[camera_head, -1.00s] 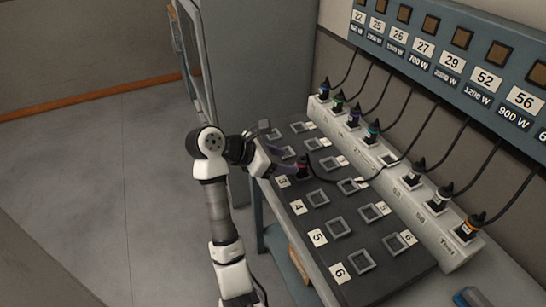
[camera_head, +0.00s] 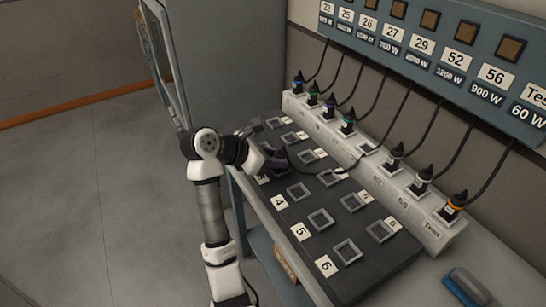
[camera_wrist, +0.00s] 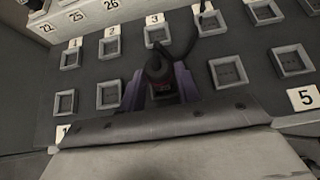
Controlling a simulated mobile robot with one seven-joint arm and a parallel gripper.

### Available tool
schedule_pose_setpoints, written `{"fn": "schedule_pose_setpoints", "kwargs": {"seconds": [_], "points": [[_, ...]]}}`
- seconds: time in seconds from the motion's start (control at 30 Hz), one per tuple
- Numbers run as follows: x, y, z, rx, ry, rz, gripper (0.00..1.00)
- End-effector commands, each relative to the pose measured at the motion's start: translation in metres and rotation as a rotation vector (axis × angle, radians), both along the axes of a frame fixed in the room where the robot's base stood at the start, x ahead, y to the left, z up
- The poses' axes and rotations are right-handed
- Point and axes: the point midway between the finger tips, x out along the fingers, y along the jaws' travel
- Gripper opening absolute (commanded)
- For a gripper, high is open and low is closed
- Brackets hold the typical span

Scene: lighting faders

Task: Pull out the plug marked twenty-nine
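The plug marked twenty-nine is likely the dark one with a reddish mark (camera_wrist: 160,72). It is at the third socket of the near column on the dark board, its cable running up and away. My gripper (camera_wrist: 162,90) has its purple fingers on both sides of it. Whether they press on it is unclear. In the head view my gripper (camera_head: 276,158) largely hides the plug. The white socket strip (camera_head: 345,148) has a bare spot between the teal-banded plug (camera_head: 347,124) and the plug at fifty-two (camera_head: 395,155). The panel label 29 (camera_head: 421,46) is above.
Several plugs stand in the strip, their cables hanging from the blue panel (camera_head: 460,80). The dark board (camera_head: 305,235) has several empty grey square sockets with number cards. A blue block (camera_head: 470,287) lies at lower right. A grey cabinet stands behind my arm.

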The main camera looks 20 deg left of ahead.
Motion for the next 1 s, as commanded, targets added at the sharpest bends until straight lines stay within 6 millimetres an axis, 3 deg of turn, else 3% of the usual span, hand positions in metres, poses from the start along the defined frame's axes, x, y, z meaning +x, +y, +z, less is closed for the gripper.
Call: {"fn": "schedule_pose_setpoints", "kwargs": {"seconds": [0.03, 0.17, 0.67, 1.0], "points": [[0.000, 0.000, 0.000, 0.000, 0.000, 0.000, 0.21], [0.000, 0.000, 0.000, 0.000, 0.000, 0.000, 0.05], [0.000, 0.000, 0.005, 0.000, -0.002, 0.000, 0.05], [0.000, 0.000, 0.021, 0.001, -0.001, 0.002, 0.05]]}}
